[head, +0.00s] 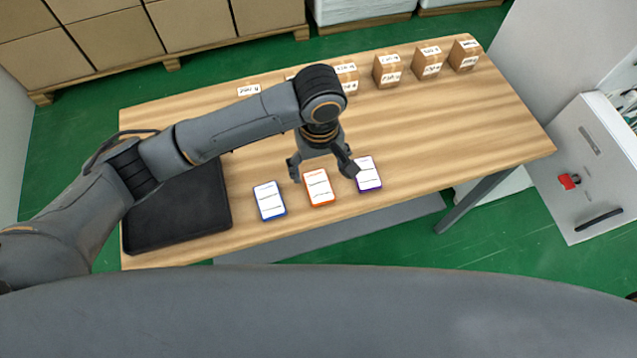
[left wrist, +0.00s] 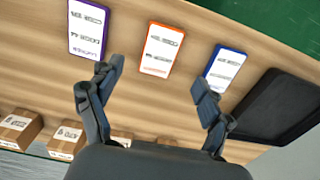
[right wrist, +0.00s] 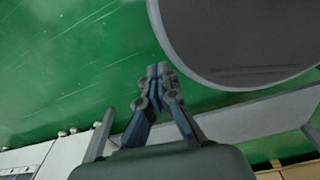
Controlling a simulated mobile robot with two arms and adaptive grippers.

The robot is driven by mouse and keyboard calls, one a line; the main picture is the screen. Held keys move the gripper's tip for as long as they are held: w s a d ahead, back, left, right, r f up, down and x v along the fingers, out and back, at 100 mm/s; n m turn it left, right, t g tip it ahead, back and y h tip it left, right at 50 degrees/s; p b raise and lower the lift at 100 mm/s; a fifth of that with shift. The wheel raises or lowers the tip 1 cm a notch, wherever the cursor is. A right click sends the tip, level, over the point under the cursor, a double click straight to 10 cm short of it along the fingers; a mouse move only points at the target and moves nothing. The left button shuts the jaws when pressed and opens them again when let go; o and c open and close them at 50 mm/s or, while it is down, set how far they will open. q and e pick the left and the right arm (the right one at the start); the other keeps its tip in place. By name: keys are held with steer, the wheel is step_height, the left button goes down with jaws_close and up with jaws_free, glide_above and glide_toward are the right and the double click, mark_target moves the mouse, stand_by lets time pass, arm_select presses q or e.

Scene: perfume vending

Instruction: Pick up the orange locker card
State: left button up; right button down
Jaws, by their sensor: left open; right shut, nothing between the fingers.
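The orange locker card (head: 319,187) lies flat on the wooden table near its front edge, between a blue-edged card (head: 269,201) and a purple-edged card (head: 367,174). My left gripper (head: 322,177) is open and empty above the orange card, its fingers pointing down. In the left wrist view the orange card (left wrist: 161,49) shows beyond and between the open fingertips (left wrist: 157,85), apart from them. The purple card (left wrist: 88,30) and blue card (left wrist: 224,68) lie to either side. My right gripper (right wrist: 158,80) is shut and empty, over the green floor.
A black tray (head: 178,221) lies on the left of the table (head: 440,150). Several small labelled boxes (head: 387,70) stand along the back edge. A white cabinet (head: 590,170) stands to the right. The table's right part is clear.

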mark_target(318, 186)
arm_select(q)
steer(key=shift+f, duration=0.65)
step_height(318, 186, down, 5)
steer(key=shift+w+r+p, duration=0.1)
steer(key=shift+r+p, duration=0.05)
steer(key=shift+p, duration=0.3)
steer(key=shift+a+f, duration=0.1)
steer(key=shift+f, duration=0.4)
steer(key=c, duration=1.2)
arm_select(e)
steer(key=shift+w+a+r, duration=0.2)
steer(key=shift+w+r, duration=0.25)
steer(key=shift+w, duration=0.3)
